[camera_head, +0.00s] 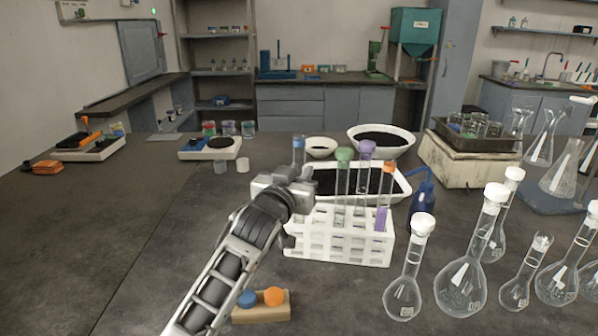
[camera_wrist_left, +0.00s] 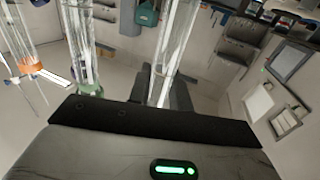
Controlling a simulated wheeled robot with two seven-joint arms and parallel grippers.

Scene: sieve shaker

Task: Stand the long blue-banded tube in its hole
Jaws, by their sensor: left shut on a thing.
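In the left wrist view the clear glass of the held tube (camera_wrist_left: 177,45) rises from between the dark fingers (camera_wrist_left: 165,90). The white rack (camera_head: 340,240) has rows of holes. The tube's lower end is hidden behind my gripper and the rack, so I cannot tell whether it is in a hole. My right gripper is not in view.
Tubes with green (camera_head: 344,155), purple (camera_head: 366,150) and orange (camera_head: 389,168) tops stand in the rack. A white tray (camera_head: 400,185) of black grains lies behind. Stoppered flasks (camera_head: 403,290) crowd the right. A small wooden block (camera_head: 262,312) stands in front. The table's left is mostly clear.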

